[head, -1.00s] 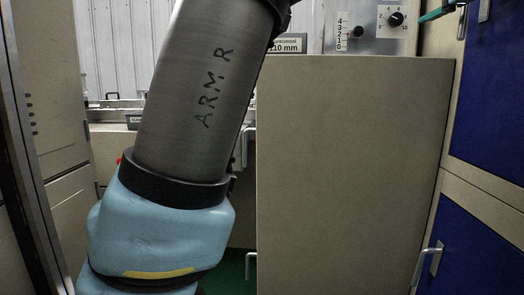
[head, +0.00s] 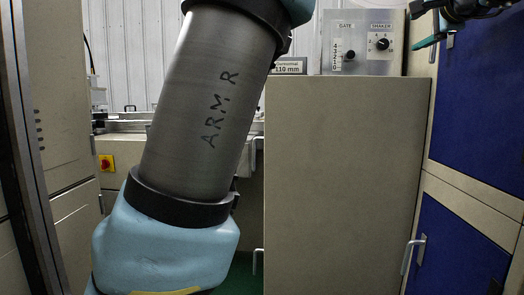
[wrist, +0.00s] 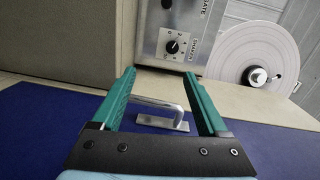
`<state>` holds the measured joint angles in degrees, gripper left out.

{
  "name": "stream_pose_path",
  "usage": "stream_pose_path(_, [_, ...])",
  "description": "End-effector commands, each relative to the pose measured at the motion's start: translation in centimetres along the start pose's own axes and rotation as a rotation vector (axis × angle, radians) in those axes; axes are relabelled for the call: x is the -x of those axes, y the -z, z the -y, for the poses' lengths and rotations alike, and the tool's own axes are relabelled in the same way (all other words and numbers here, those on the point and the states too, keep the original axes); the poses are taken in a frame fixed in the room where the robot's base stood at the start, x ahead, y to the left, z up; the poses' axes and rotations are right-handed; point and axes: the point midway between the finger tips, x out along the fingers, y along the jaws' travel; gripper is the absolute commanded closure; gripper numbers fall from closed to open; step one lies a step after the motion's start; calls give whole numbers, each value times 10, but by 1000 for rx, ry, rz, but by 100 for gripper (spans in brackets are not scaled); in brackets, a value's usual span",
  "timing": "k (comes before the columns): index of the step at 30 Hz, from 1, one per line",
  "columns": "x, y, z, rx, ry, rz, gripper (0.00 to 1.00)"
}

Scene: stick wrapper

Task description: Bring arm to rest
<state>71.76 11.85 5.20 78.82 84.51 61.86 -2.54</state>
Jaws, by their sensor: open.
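My gripper (wrist: 158,74) has two teal fingers standing well apart in the wrist view, with nothing between them. A silver handle (wrist: 163,115) on a blue door shows behind the fingers, and I cannot tell how far off it is. In the head view my gripper (head: 428,41) shows only in part at the upper right, in front of the blue cabinet. My arm, a grey tube marked "ARM R" (head: 215,110) with light blue joints, fills the left middle of the head view.
A control box (head: 362,42) with gate and shaker controls stands on a beige cabinet (head: 345,180). Blue doors (head: 470,120) are at the right. A red knob on yellow (head: 106,163) is at the left. A white reel (wrist: 245,50) shows in the wrist view.

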Motion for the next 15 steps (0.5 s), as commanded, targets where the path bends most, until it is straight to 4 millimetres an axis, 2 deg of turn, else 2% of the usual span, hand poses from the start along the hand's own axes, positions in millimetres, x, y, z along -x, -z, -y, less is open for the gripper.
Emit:
stream_pose_path(8, [-28, -30, -42, -2, -110, 39, 23])
stream_pose_path(11, [-40, -47, -65, 2, -169, 63, 23])
stream_pose_path(15, [-58, -80, -106, 19, -275, 108, 23])
